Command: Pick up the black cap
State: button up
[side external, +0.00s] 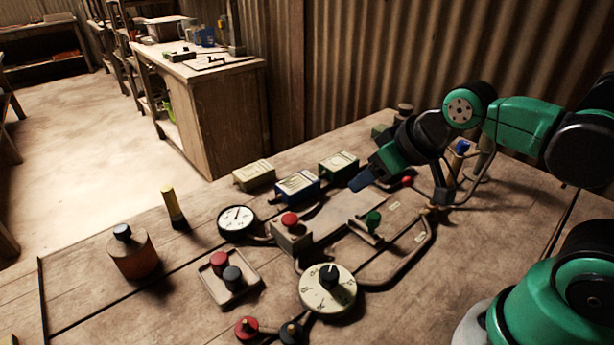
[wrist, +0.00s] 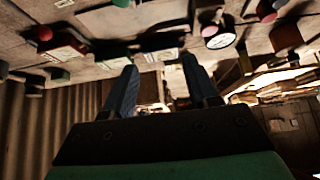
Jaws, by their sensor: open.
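Several black pieces could be the black cap, and I cannot tell which one it is. A dark grey-black round piece (side external: 233,278) stands in a shallow square tray (side external: 243,292), beside a red one (side external: 219,262). A black-topped piece (side external: 291,332) lies at the front edge of the view, next to a red one (side external: 246,327). My gripper (side external: 361,181) is open and empty, above the table's back right, away from all of these. Its two blue fingers (wrist: 159,64) show apart in the wrist view.
A dial gauge (side external: 236,219), a red-button box (side external: 291,232), a selector dial (side external: 328,289) and a green knob (side external: 373,220) crowd the middle. A yellow-topped cylinder (side external: 173,207) stands upright at left. Bent tubing (side external: 424,243) lies at right.

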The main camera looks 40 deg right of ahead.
dwell(0.3)
jog(key=m+g, duration=0.4)
jog(key=g, duration=0.3)
send_over(231, 273)
jog(key=f, duration=0.7)
jog(key=shift+d+f, duration=0.15)
jog(key=shift+d, duration=0.05)
jog(key=shift+a+f, duration=0.15)
jog(key=shift+f, duration=2.8)
grip_shut()
